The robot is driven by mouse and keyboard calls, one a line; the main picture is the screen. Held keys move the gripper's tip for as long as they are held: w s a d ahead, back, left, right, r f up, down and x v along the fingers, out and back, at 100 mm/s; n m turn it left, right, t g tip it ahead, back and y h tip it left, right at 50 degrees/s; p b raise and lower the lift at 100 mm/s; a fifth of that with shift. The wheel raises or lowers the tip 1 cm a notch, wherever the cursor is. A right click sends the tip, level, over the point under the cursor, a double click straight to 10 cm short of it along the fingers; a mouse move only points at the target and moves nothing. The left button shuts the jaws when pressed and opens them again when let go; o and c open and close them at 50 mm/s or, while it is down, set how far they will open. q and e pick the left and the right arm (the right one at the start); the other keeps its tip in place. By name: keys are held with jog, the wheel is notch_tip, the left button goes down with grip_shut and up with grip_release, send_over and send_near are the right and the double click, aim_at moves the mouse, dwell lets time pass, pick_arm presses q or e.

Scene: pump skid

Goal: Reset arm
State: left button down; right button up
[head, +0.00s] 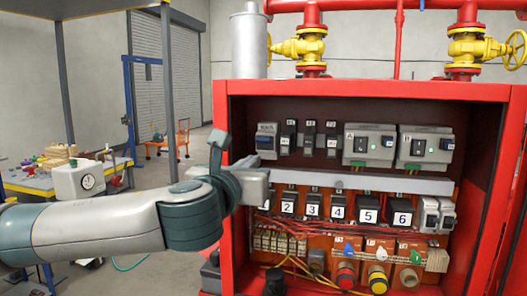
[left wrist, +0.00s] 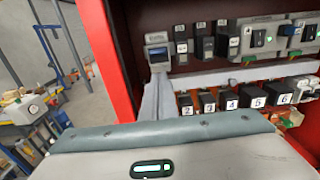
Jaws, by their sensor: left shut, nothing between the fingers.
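An open red control cabinet (head: 222,262) holds rows of electrical devices. My left arm comes in from the left in the head view, and its gripper (head: 262,186) is at the cabinet's left front edge. The fingers are shut with nothing between them. They point toward the left end of the light grey horizontal duct (head: 360,182). In the left wrist view the cabinet (left wrist: 108,60) shows behind the gripper's grey housing, which hides its lower part. I cannot tell whether the fingers touch anything. My right gripper is not in view.
Numbered black relays (head: 368,209) sit below the duct, with two grey breakers (head: 370,145) above. Lower down are wires and coloured knobs (head: 377,278). Red pipes with yellow valves (head: 312,46) stand on top. A cluttered table (head: 30,182) and orange cart (head: 170,143) are at left.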

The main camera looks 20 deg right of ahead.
pick_arm(q)
jog(key=shift+s+a, duration=0.25)
jog(key=shift+s, duration=0.1)
jog(key=shift+f, duration=0.1)
